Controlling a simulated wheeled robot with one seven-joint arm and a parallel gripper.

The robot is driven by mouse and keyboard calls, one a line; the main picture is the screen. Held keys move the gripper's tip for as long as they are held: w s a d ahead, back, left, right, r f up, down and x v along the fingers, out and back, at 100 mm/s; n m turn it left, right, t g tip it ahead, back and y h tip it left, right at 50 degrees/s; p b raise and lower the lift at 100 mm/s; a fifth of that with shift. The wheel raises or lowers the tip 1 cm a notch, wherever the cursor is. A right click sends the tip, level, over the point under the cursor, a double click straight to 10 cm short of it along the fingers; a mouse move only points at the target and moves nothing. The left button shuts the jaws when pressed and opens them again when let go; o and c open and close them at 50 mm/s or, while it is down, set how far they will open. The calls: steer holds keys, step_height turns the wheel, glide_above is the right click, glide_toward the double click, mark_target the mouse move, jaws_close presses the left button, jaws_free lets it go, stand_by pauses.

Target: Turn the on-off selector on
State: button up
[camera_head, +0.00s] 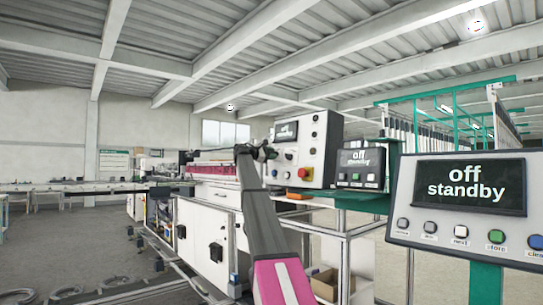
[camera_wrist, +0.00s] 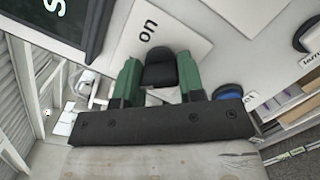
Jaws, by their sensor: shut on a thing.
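The black selector knob (camera_wrist: 160,72) sits on a white label plate (camera_wrist: 185,42) marked "on" in the wrist view. My gripper (camera_wrist: 158,82) has its two green fingers on either side of the knob and is shut on it. In the head view my gripper (camera_head: 262,152) is at the left side of the white control box (camera_head: 322,140), and the knob is not clearly visible there. The small screen (camera_head: 287,132) on the box reads "off", and the large display (camera_head: 470,186) at the right reads "off standby".
A red button (camera_head: 305,173) sits low on the control box. A second screen panel (camera_head: 362,163) reading "off standby" stands just right of it. In the wrist view a blue button (camera_wrist: 228,91) is right of my fingers and a dark screen edge (camera_wrist: 62,22) is at the upper left.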

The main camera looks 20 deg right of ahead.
steer(key=shift+m, duration=0.4)
steer(key=m+g, duration=0.1)
steer(key=m, duration=0.3)
steer(key=shift+y, duration=0.3)
steer(key=m, duration=0.3)
steer(key=shift+m+y, duration=0.3)
steer(key=shift+y, duration=0.1)
steer(key=m+y, duration=0.1)
steer(key=m, duration=0.3)
steer(key=shift+m+y, duration=0.3)
steer(key=shift+m, duration=1.3)
steer(key=o, duration=0.9)
steer(key=shift+r, duration=0.1)
steer(key=shift+o, duration=0.2)
